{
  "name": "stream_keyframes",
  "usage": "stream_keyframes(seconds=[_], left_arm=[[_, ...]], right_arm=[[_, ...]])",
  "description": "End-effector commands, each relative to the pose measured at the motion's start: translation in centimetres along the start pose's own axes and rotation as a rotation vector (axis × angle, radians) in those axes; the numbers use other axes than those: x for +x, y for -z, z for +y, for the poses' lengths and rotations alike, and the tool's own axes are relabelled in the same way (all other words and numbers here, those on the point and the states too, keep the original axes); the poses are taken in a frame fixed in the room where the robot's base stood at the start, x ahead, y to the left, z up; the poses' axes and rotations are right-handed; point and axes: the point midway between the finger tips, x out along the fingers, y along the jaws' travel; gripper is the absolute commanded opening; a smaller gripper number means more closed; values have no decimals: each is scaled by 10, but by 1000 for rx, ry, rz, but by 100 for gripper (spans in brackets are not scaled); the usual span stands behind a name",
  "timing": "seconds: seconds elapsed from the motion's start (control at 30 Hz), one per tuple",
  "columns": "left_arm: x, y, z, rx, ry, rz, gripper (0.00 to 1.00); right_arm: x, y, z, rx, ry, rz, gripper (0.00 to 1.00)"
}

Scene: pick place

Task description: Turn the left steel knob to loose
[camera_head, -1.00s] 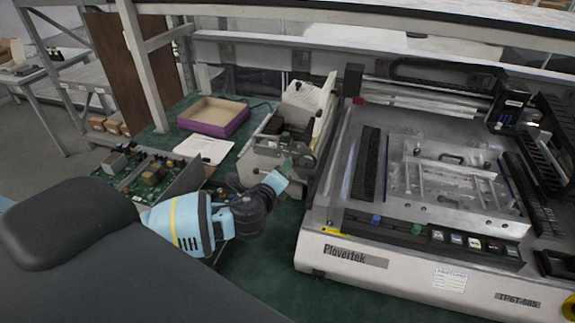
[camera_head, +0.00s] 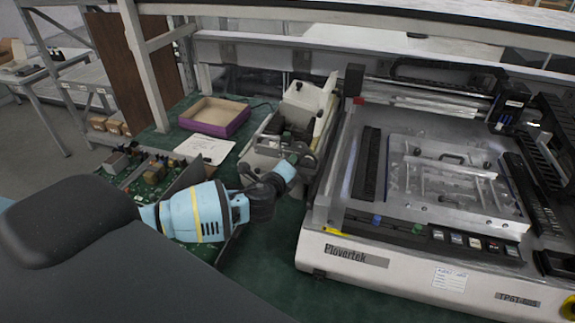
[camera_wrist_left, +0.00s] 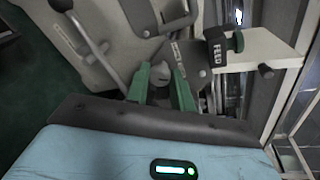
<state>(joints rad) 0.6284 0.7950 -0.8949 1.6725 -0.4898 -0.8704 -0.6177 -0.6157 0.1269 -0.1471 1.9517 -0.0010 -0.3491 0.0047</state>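A pale grey steel knob (camera_wrist_left: 161,74) shows in the left wrist view on the grey machine, partly behind the fingers. My left gripper (camera_wrist_left: 161,84) has its two green fingers apart, one on each side of the knob. It looks open, and I cannot tell whether either finger touches the knob. In the head view my left gripper (camera_head: 297,160) is at the front right of the small grey feeder machine (camera_head: 262,160), and the knob is too small or hidden to make out there. My right gripper is not in view.
The large Plovertek machine (camera_head: 345,258) stands close on the right. A circuit board (camera_head: 130,170), a paper sheet (camera_head: 205,150) and a purple-sided tray (camera_head: 213,118) are to the left. In the wrist view a black FEED part (camera_wrist_left: 217,50) is right of the fingers.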

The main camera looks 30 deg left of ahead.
Motion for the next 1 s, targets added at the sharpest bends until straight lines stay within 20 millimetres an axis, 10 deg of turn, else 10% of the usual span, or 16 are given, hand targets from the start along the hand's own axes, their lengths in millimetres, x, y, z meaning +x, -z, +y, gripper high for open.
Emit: stream_keyframes(seconds=[0.17, 1.0], left_arm=[[0, 0, 0, 0, 0, 0, 0], [0, 1, 5, -444, 60, 77, 0]], right_arm=[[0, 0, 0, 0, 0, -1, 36], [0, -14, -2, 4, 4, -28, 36]])
